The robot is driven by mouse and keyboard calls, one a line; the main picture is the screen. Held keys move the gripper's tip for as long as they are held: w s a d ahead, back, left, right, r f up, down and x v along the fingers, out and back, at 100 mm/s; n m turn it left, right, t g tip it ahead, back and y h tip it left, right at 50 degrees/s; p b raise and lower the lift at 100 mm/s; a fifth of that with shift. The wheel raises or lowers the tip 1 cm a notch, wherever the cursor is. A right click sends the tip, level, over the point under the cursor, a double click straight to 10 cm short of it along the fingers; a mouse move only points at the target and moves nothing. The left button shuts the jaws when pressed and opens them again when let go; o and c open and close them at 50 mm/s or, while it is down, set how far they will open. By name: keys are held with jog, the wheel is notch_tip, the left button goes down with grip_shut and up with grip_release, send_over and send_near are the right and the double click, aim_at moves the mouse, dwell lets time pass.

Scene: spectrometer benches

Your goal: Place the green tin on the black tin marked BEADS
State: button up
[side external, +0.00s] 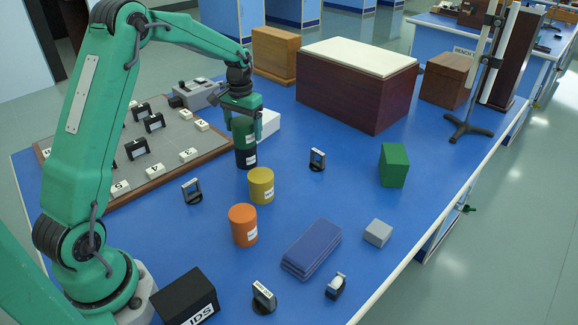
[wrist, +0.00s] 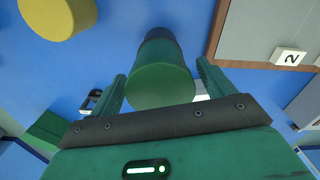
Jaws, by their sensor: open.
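The green tin (side external: 243,130) stands upright on top of the black tin (side external: 246,158), and the two look roughly in line. The black tin has a pale label too small to read. In the wrist view the green tin (wrist: 160,82) fills the middle, with the dark tin (wrist: 160,35) showing beyond it. My gripper (side external: 240,107) is open at the top of the green tin. In the wrist view my gripper's fingers (wrist: 160,88) stand on either side of the green tin, with a gap visible at least on the left.
A yellow tin (side external: 261,186) and an orange tin (side external: 243,226) stand nearby in front.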

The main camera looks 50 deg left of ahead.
aim_at(243, 122)
notch_tip(243, 122, up, 12)
jog(key=shift+f, duration=0.1)
dwell(0.5)
dwell(0.5)
jog(key=s+d+r+m+t, duration=0.25)
jog(key=s+d+r, duration=0.45)
jog(key=s+d, duration=0.55)
jog(key=s+d+f+t, duration=0.1)
jog(key=s+d+f, duration=0.1)
jog(key=s, duration=0.4)
jog(key=s+d+f+t, duration=0.2)
jog(key=s+d, duration=0.1)
jog(key=s, duration=0.4)
jog(key=shift+s+d, duration=0.3)
jog(key=shift+f+m, duration=0.1)
jog(key=shift+m, duration=0.15)
